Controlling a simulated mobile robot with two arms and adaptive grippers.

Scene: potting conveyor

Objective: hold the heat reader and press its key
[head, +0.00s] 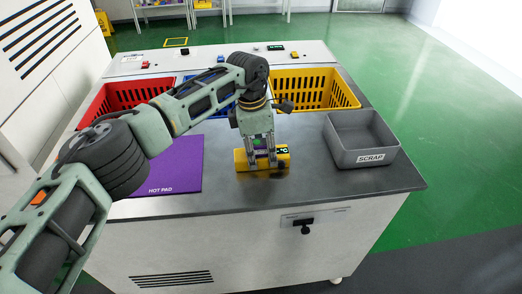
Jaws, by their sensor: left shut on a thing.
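The heat reader (243,163) is a yellow block with a dark, green-lit display at its right end. It lies on the grey worktop, just right of the purple hot pad. My left gripper (262,160) points down over it and is shut on it. The gripper's fingers hide part of the reader's middle, and I cannot make out the key. My right gripper is out of view.
The purple hot pad (176,170) lies left of the reader. A grey scrap bin (371,157) stands at right. Red (98,102), blue and yellow (346,97) baskets line the back. The front right worktop (340,185) is clear.

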